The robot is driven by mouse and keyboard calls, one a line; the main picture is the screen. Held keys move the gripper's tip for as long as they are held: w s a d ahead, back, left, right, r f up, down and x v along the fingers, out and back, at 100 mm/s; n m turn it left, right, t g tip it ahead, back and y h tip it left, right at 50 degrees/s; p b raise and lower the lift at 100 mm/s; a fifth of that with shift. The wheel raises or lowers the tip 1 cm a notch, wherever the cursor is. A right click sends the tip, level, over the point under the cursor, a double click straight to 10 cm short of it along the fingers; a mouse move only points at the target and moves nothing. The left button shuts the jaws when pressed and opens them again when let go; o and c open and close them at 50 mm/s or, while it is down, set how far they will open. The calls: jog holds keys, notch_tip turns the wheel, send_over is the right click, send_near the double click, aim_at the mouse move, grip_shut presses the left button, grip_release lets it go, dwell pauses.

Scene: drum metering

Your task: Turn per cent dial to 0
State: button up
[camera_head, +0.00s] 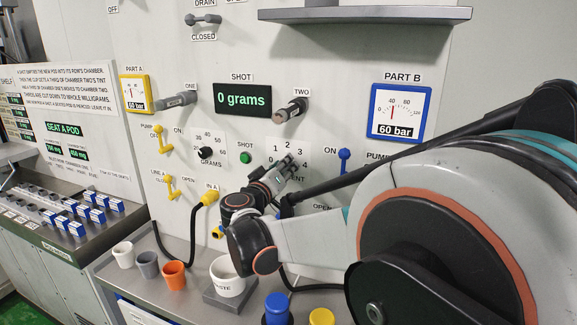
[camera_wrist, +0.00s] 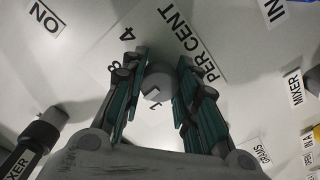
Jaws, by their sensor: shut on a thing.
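The per cent dial is a small grey knob (camera_wrist: 158,82) in the wrist view, close to the "PER CENT" label. Some panel numbers show around the fingers, partly covered. I cannot tell which number the dial points to.
The grams dial (camera_head: 206,153) and green shot button (camera_head: 246,157) are left of my gripper. A blue lever (camera_head: 344,156) is to its right, near my arm. A display (camera_head: 242,100) reads 0 grams. Several cups, including an orange one (camera_head: 173,276), stand on the ledge below.

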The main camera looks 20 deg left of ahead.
jog(key=n+p, duration=0.1)
jog(key=n, duration=0.3)
jog(key=shift+d+f, duration=0.1)
jog(key=n, duration=0.5)
jog(key=shift+p, duration=0.3)
jog(key=n, duration=0.4)
jog(key=shift+n+p, duration=0.4)
jog(key=shift+n, duration=1.5)
jog(key=shift+r, duration=0.2)
